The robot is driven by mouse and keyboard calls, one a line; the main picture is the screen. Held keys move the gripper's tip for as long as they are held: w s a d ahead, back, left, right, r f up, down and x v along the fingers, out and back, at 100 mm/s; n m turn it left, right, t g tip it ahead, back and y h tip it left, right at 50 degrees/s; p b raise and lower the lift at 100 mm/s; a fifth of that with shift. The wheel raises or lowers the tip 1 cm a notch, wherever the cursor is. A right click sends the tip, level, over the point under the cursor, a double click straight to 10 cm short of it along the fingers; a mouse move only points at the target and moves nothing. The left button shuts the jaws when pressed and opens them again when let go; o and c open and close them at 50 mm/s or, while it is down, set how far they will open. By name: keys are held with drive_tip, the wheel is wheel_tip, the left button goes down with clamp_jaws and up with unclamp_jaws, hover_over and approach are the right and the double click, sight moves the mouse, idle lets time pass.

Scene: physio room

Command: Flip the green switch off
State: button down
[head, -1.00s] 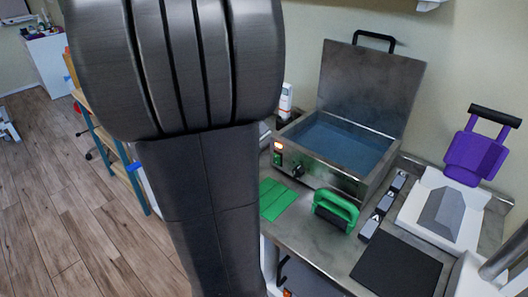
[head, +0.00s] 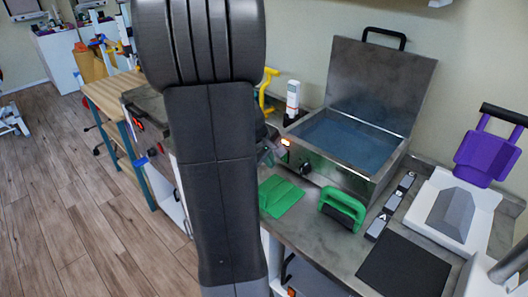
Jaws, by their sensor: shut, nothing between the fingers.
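The metal water bath (head: 335,172) stands on the counter with its lid (head: 378,82) raised and bluish water inside. A lit orange lamp (head: 286,142) and a black knob (head: 305,168) show on its front panel. The green switch, below the lamp, is hidden now behind my gripper, so its position cannot be told. My gripper (head: 275,153) is shut and empty, at the left end of the front panel by the lamp. Whether it touches the switch cannot be told. My arm covers much of the view left of the bath.
A white tray (head: 470,233) with a grey block is at right.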

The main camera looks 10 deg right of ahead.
sight(283, 159)
drive_tip(key=shift+w+d+r+p, duration=0.25)
drive_tip(key=shift+w+d+p, duration=0.25)
drive_tip(key=shift+w+d, duration=0.75)
drive_tip(key=shift+d, duration=0.3)
drive_tip(key=shift+w+d+r, duration=0.15)
drive_tip(key=shift+w+d, duration=0.05)
drive_tip(key=shift+d, duration=0.05)
drive_tip(key=shift+r+p, duration=0.2)
drive_tip(key=shift+p, duration=0.1)
drive_tip(key=shift+r+p, duration=0.5)
drive_tip(key=shift+r, duration=0.1)
